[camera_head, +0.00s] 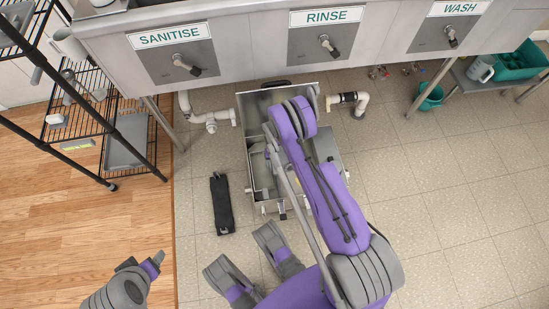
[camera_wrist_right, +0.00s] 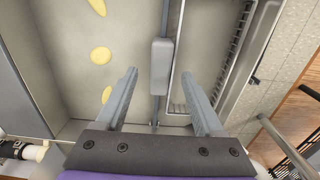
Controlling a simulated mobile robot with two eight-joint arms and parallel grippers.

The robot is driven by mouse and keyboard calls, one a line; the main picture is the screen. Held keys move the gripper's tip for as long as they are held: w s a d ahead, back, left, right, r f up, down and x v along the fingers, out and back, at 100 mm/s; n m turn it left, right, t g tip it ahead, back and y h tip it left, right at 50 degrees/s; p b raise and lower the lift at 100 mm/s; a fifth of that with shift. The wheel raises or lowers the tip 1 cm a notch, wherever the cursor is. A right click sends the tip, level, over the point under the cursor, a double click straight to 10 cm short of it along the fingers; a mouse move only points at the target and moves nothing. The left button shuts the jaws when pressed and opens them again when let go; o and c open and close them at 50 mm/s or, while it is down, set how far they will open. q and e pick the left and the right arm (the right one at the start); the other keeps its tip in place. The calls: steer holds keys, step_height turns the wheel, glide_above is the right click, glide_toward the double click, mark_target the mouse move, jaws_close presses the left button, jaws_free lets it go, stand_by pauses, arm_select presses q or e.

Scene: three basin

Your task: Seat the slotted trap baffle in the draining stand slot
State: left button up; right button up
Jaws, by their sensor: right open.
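My right gripper (camera_wrist_right: 160,73) is open, its two fingers pointing into the grey metal trap box (camera_head: 242,150). In the right wrist view a grey block-shaped grip (camera_wrist_right: 160,66) on a thin upright plate, seen edge-on, appears between the fingertips; it looks like the slotted baffle. I see no clear contact with it. The plate's slots cannot be made out. In the head view my right arm covers the gripper and much of the box. I cannot clearly identify the draining stand.
A toothed rack-like strip (camera_wrist_right: 234,55) runs along the right compartment in the wrist view. Yellow patches (camera_wrist_right: 101,55) lie on the trap's left side. A black flat object (camera_head: 221,205) lies on the tiles. A wire shelf (camera_head: 95,115) stands left; sink basins (camera_head: 265,45) overhang behind.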

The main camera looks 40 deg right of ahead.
steer(key=shift+f, duration=1.1)
jaws_close()
steer(key=shift+r, duration=0.1)
